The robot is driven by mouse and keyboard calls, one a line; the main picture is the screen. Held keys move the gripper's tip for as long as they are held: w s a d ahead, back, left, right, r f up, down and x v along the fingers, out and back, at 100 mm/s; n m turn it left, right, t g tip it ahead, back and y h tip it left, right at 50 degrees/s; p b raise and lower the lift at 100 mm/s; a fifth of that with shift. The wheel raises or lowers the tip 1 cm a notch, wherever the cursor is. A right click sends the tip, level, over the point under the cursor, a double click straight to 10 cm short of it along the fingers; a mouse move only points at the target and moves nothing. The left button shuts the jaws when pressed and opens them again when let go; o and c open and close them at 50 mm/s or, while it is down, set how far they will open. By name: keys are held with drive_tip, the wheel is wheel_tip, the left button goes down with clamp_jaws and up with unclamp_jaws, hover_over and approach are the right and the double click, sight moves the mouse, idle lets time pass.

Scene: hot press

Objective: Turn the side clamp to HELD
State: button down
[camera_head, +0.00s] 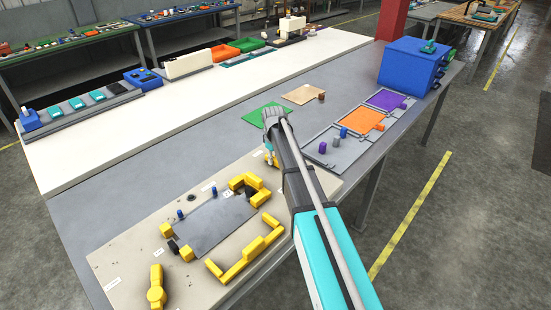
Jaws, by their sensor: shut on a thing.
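My gripper (271,153) is at the far right end of the beige fixture plate (126,250). It is shut on a small yellow part that looks like the side clamp, mostly hidden behind my wrist and arm. I cannot read which setting the clamp is at. A yellow lever with a round hub (156,290) stands at the plate's near left corner, apart from my gripper. A flat grey plate (207,226) lies in the middle of the fixture among yellow blocks. Small white labels are on the beige plate, too small to read.
Yellow rails (246,250) and small blue pegs (213,191) stand on the fixture. A green mat (262,115) and a tan mat (301,94) lie behind my gripper. Grey, orange and purple trays and a blue box (405,65) are to the right. The grey table left of the mats is clear.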

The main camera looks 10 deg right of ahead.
idle(0.3)
drive_tip(key=shift+c, duration=2.1)
unclamp_jaws()
